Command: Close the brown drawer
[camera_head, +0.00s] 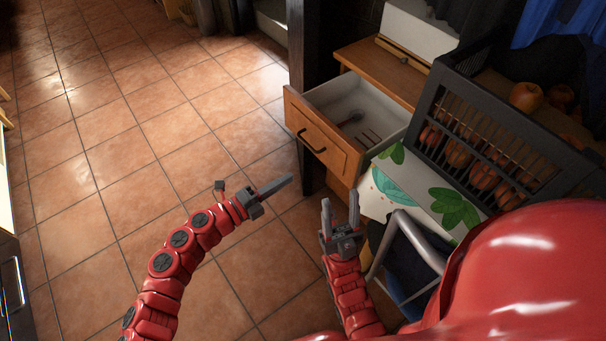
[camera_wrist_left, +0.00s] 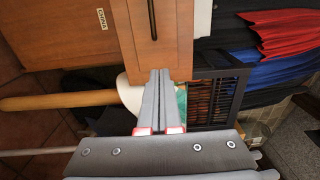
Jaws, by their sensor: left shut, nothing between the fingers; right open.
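The brown drawer (camera_head: 322,141) is pulled out of a wooden cabinet and stands open in the head view. Its white inside holds a few utensils, and a dark handle (camera_head: 312,141) is on its front. The drawer front also shows in the left wrist view (camera_wrist_left: 172,52), with the dark handle at its top. My left gripper (camera_head: 289,180) is shut and empty, in front of and below the drawer front, pointing toward it. In the head view it looks apart from the drawer. My right gripper (camera_head: 340,204) is open and empty below the drawer, near the patterned cloth.
A dark crate of orange-brown fruit (camera_head: 482,165) stands right of the drawer. A white cloth with green leaves (camera_head: 418,199) and a grey metal frame (camera_head: 415,240) are below it. A dark post (camera_head: 310,60) rises left of the cabinet. The tiled floor at left is clear.

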